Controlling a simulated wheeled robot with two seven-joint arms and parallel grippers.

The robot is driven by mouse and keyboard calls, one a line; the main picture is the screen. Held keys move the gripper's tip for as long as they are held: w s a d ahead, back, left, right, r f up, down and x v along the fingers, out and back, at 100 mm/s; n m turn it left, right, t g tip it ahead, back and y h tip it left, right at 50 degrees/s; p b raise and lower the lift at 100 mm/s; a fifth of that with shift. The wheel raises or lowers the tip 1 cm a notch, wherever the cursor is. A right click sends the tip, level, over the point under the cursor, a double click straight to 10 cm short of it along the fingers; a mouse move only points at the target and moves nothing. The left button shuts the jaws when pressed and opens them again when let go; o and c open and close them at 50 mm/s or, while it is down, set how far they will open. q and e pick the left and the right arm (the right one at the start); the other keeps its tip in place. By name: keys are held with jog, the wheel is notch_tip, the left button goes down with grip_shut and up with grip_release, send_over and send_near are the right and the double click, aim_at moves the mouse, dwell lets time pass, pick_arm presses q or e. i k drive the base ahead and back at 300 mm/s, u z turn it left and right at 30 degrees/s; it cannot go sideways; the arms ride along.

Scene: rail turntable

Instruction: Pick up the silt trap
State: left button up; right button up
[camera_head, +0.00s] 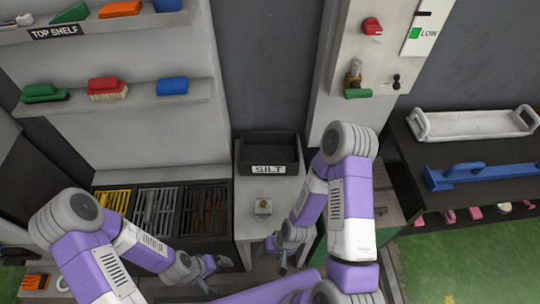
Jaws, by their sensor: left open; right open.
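A black open bin (270,139) with a white SILT label stands at the back of a pale counter (245,230). I cannot tell for sure which is the silt trap. My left gripper (215,274) is open, left of the counter's front and apart from both. My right gripper (277,257) is open near the counter's front edge, below and right of the small block, not touching it. Both grippers show small.
Yellow, grey and rusty grates (157,208) lie in a dark rack left of the counter. Shelves (140,105) with brushes hang above. My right arm passes along the counter's right side. A dark bench (450,200) at right holds a white tray (470,124) and a blue tool (480,173).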

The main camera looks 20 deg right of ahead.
aim_at(263, 207)
jog(key=k, duration=1)
jog(key=u, duration=0.6)
jog(key=i, duration=0.3)
